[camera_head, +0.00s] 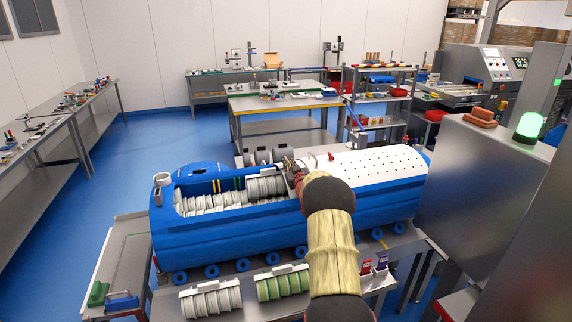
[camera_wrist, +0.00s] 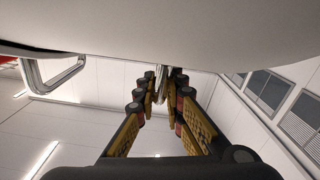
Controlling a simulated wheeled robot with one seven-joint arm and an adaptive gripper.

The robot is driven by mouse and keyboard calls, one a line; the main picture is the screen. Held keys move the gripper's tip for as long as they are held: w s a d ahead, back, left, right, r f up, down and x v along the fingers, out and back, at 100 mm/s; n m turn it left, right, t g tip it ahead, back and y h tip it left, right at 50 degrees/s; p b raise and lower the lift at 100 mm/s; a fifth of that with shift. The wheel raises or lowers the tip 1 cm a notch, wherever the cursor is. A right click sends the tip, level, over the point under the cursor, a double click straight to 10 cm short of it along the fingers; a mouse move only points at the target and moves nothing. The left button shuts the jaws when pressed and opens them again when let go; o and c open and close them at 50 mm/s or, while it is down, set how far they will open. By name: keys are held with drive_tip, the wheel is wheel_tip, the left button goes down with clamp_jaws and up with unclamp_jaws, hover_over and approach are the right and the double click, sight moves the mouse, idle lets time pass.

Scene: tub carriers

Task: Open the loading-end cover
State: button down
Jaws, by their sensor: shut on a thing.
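A long blue train-shaped carrier (camera_head: 260,226) stands in the middle of the head view. Its left part is open on top and shows white ribbed tubs (camera_head: 210,202). A white perforated cover (camera_head: 375,165) lies over its right part. My gripper (camera_head: 291,165) is at the cover's left end, and my arm hides part of the cover and the carrier's side. In the wrist view, my gripper (camera_wrist: 163,88) is shut on a metal loop handle (camera_wrist: 160,92) under a pale smooth surface (camera_wrist: 170,40), which fills the top. Another metal handle (camera_wrist: 60,78) shows at left.
Ribbed tubs, white (camera_head: 210,300) and green-striped (camera_head: 283,284), stand along the carrier's near side. A grey cabinet (camera_head: 480,190) with a green lamp (camera_head: 529,126) rises close on the right. Side tables (camera_head: 125,255) flank the left. Blue floor beyond the carrier's left is clear.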

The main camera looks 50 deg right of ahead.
drive_tip(key=c, duration=1.9)
unclamp_jaws()
drive_tip(key=v, duration=1.2)
